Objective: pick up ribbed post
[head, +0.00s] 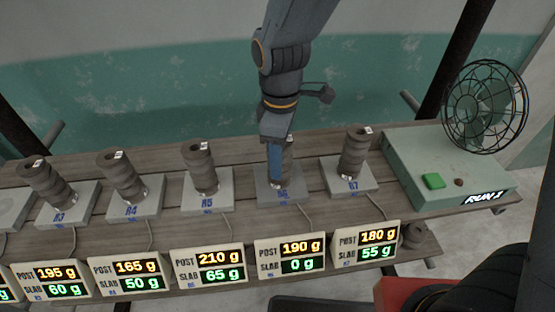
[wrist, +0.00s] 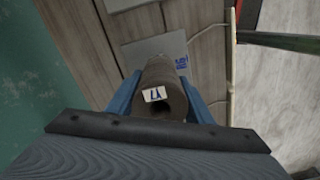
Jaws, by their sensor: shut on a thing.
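My gripper (head: 279,165) reaches down over the slab at the R6 station (head: 266,192) in the head view. Its blue fingers are shut on a dark ribbed post (head: 290,150), which shows partly behind them. In the wrist view the post (wrist: 165,78) sits between the two blue fingers, with a white tag on its hollow top end. A grey slab (wrist: 150,52) with blue marking lies beyond it. I cannot tell whether the post's foot touches the slab. The display (head: 290,256) in front reads post 190 g, slab 0 g.
Similar ribbed posts stand on slabs along the bench, at R5 (head: 199,160) on the left and R7 (head: 354,150) on the right, close by. A green box (head: 440,165) with a fan (head: 484,108) stands at the right end. Cables run to the displays.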

